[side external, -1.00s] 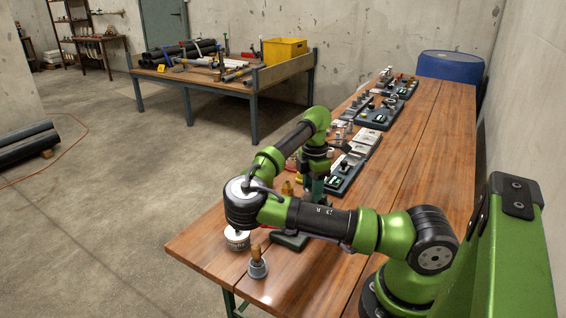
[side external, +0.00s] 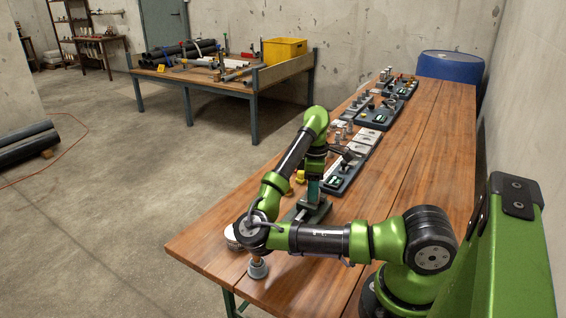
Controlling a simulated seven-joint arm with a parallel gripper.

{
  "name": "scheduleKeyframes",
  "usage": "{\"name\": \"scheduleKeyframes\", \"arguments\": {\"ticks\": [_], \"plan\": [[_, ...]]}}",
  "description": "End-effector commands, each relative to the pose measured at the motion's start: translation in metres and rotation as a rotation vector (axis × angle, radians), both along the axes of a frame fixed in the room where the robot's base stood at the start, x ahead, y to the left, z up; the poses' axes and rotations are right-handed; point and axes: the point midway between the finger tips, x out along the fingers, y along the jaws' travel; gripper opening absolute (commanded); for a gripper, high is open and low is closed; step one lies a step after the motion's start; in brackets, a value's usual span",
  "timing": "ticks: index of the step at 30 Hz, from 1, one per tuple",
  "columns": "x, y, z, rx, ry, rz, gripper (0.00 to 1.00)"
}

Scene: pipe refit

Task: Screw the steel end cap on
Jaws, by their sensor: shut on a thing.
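My gripper (side external: 315,168) points down at the end of the green arm, over the near half of the wooden bench. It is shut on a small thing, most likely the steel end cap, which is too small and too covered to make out. Directly below it is a teal upright piece (side external: 313,190), standing at a grey-green holder (side external: 314,212) on the bench. Whether the cap touches the teal piece cannot be told. My forearm hides part of the holder.
A grey cone-shaped piece (side external: 258,268) and a pale round piece (side external: 232,238) stand near the bench's front left. Yellow fittings (side external: 299,177) lie left of my gripper. Dark trays (side external: 345,178) line the bench's left side. The right side of the wooden bench (side external: 425,150) is clear.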

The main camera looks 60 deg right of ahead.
Motion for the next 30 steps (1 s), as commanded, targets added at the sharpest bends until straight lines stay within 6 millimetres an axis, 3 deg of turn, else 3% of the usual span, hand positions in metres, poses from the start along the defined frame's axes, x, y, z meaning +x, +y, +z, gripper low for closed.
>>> {"name": "scheduleKeyframes", "arguments": {"ticks": [5,6,8,17,24,30], "plan": [[-0.0007,0.0003,-0.0026,0.006,0.005,-0.002,0.01],[-0.0005,0.0004,-0.0025,0.006,0.005,-0.001,0.49],[-0.0002,0.0005,-0.0022,0.005,0.003,0.000,0.58],[0.0008,0.0008,-0.0009,0.004,-0.001,0.034,0.58],[0.0011,0.0014,-0.0003,0.004,-0.003,0.424,0.58],[0.0007,0.0010,-0.0006,0.003,0.000,0.535,0.58]]}}
